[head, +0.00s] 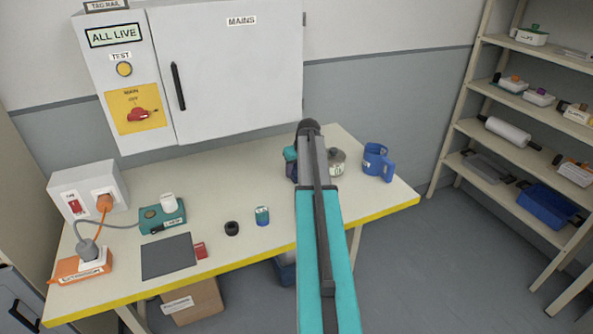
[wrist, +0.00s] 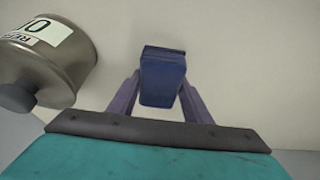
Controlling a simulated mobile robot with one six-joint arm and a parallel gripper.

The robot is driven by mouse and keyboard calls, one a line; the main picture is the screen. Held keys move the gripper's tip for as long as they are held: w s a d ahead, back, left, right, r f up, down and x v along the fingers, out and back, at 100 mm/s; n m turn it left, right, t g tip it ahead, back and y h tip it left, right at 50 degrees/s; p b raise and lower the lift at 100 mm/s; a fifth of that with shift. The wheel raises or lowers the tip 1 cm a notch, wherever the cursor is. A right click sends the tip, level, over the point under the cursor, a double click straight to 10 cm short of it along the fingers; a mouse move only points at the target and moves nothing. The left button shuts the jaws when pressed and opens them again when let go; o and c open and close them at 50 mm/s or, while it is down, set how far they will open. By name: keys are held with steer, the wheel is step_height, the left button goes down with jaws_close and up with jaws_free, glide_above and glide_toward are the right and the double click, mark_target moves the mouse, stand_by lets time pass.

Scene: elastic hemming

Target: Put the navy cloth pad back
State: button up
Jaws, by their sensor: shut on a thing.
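The navy cloth pad (wrist: 163,75) is a small dark blue block in the wrist view. My gripper (wrist: 160,92) is shut on it, with one finger on each side. The pale worktop fills the view behind the pad; I cannot tell whether the pad touches it.
A metal canister (wrist: 55,60) stands close beside my gripper; it also shows in the head view (head: 337,161). A blue mug (head: 376,162) is to its right. A black roll (head: 232,228) and small jar (head: 262,215) stand further left.

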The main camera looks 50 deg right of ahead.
steer(key=shift+f, duration=0.3)
steer(key=o, duration=1.1)
steer(key=shift+c, duration=0.2)
steer(key=shift+r, duration=0.1)
steer(key=shift+r, duration=0.15)
steer(key=b+v, duration=0.3)
steer(key=v, duration=1)
steer(key=shift+s+r+b, duration=0.25)
steer(key=shift+r+b, duration=0.1)
steer(key=shift+b, duration=0.05)
steer(key=shift+a+f, duration=0.1)
